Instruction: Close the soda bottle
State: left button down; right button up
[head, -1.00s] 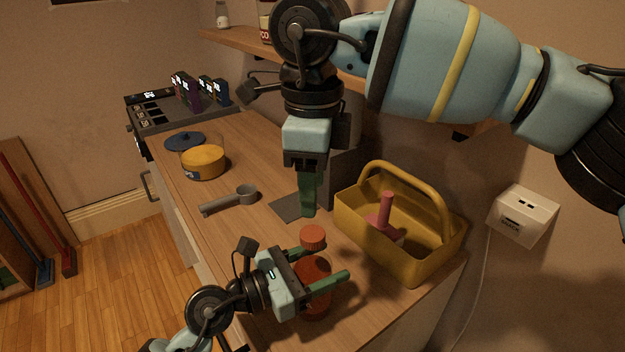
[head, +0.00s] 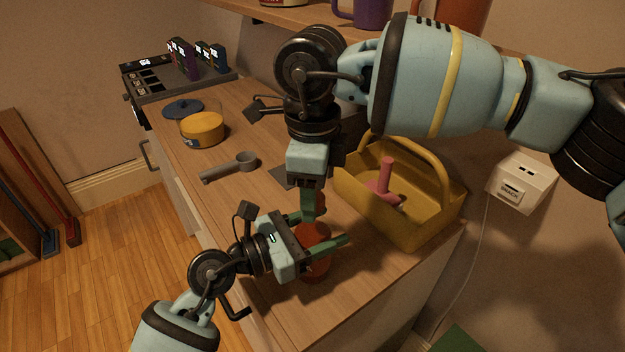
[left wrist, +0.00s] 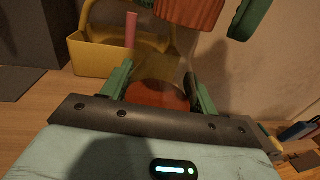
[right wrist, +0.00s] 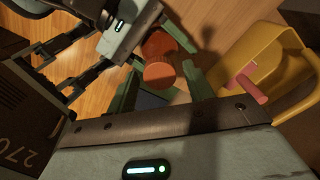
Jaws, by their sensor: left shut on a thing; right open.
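The soda bottle (head: 314,266) is clear with red-orange liquid and stands upright near the counter's front edge. My left gripper (head: 320,231) is shut around its body; the liquid also shows between its fingers in the left wrist view (left wrist: 158,95). The orange-red ribbed cap (right wrist: 160,75) is at the top of the bottle; I cannot tell how tightly it sits. My right gripper (right wrist: 160,88) points down from above, open, with a green finger on each side of the cap. In the head view these fingers partly hide the cap (head: 320,203).
A yellow caddy (head: 425,225) with a pink-handled thing (head: 386,180) stands close right of the bottle. A grey scoop (head: 230,167), yellow pot (head: 202,129) and blue lid (head: 183,106) lie farther back. A shelf with mugs (head: 372,12) hangs above.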

jog(key=c, duration=1)
jog(key=o, duration=1.2)
jog(key=shift+c, duration=0.2)
jog(key=shift+r, duration=0.1)
notch_tip(320, 180, up, 12)
